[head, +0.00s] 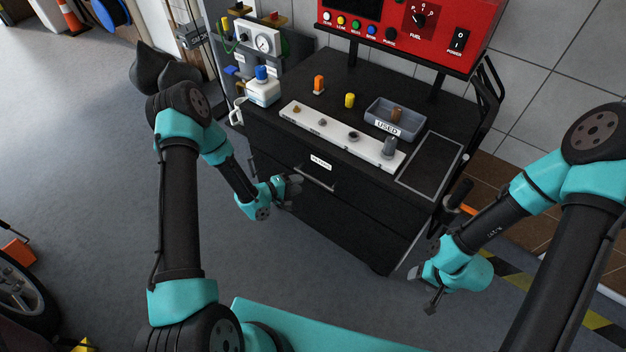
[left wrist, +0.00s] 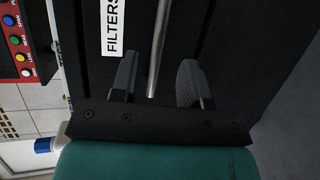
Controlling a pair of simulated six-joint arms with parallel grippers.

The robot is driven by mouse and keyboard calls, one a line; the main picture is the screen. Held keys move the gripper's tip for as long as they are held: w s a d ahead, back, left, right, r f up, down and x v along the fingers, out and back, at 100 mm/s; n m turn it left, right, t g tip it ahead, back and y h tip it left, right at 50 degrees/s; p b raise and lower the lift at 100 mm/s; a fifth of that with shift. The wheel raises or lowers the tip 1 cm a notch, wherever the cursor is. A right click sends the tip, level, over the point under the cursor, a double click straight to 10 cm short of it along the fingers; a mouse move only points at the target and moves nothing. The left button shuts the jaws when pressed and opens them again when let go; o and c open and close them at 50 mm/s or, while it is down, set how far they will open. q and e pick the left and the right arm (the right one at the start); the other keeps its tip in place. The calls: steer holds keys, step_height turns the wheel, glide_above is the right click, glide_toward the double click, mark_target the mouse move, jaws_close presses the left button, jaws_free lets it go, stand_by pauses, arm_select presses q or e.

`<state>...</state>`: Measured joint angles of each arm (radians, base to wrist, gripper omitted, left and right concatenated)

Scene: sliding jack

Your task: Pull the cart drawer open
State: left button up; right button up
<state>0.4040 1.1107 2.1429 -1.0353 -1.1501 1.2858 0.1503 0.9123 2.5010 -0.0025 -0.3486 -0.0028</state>
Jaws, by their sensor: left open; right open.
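The black cart (head: 340,225) stands in the middle of the head view. Its top drawer front carries a white "FILTERS" label (head: 321,161) and a thin metal bar handle (head: 318,179). The drawer front looks flush with the cart. My left gripper (head: 292,187) is at the left end of the handle. In the left wrist view the two dark fingers (left wrist: 158,72) are apart, with the handle bar (left wrist: 159,45) reaching in between them, clear of both. My right gripper (head: 424,288) is low at the cart's right side, open and away from the drawer.
A red control panel (head: 410,30) rises behind. The floor left of the cart is free.

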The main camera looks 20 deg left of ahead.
mark_target(313, 178)
arm_select(q)
steer(key=x, duration=0.7)
steer(key=shift+w, duration=0.1)
jaws_close()
stand_by(0.4)
